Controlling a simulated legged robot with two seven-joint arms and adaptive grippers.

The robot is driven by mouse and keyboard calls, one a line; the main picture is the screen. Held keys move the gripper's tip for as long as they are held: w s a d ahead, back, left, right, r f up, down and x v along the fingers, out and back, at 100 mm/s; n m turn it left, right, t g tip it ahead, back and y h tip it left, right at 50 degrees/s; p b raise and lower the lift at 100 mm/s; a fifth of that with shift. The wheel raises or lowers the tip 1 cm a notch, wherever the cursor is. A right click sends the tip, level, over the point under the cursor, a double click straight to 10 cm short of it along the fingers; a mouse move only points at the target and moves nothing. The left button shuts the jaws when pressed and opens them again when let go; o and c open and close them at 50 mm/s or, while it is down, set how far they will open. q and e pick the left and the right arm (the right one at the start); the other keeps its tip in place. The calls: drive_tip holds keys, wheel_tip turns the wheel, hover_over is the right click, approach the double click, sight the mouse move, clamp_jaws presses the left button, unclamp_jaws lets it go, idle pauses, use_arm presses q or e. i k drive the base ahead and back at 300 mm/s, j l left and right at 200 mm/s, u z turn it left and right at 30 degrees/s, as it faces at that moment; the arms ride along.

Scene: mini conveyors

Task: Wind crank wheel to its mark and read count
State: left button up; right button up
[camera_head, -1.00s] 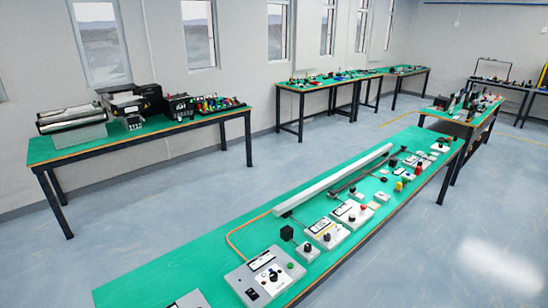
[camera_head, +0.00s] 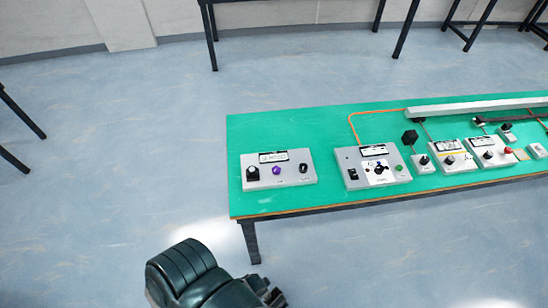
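No part is clearly recognisable as the crank wheel at this size. On the green bench, a grey control box (camera_head: 295,179) at the left end carries a display (camera_head: 273,156), a black knob (camera_head: 252,173), a purple knob (camera_head: 277,170) and another dark knob (camera_head: 304,168). The readouts are too small to read. My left gripper (camera_head: 266,292) shows partly at the bottom edge, apart from the bench; its finger state is unclear. My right gripper is out of view.
An orange cable (camera_head: 352,128) runs behind the second box. Open blue floor (camera_head: 130,140) lies left of the bench.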

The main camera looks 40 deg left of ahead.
sight(303, 167)
drive_tip(key=u, duration=1.35)
